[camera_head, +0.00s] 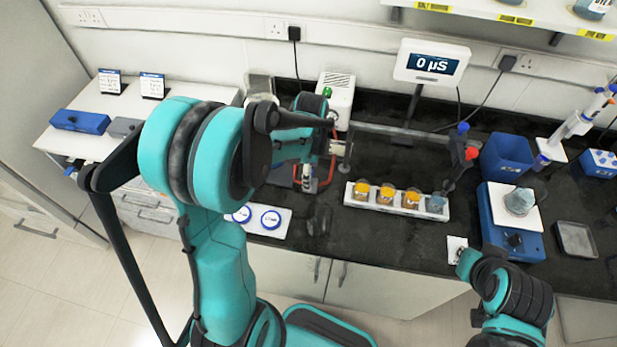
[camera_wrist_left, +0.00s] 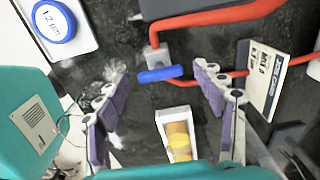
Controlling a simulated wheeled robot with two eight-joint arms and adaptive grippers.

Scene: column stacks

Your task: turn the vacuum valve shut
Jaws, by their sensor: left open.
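The vacuum valve's blue handle (camera_wrist_left: 160,74) shows in the left wrist view. It lies crosswise below a grey fitting on the red tubing (camera_wrist_left: 215,16). My left gripper (camera_wrist_left: 160,88) is open, with one finger on each side of the handle and a gap to both. No contact shows. The arm and gripper hide the valve there. My right arm is at the lower right, but its fingers do not show.
A white rack (camera_head: 397,208) with amber-topped columns stands right of the left gripper. A printed card (camera_wrist_left: 272,80) stands near the right finger.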

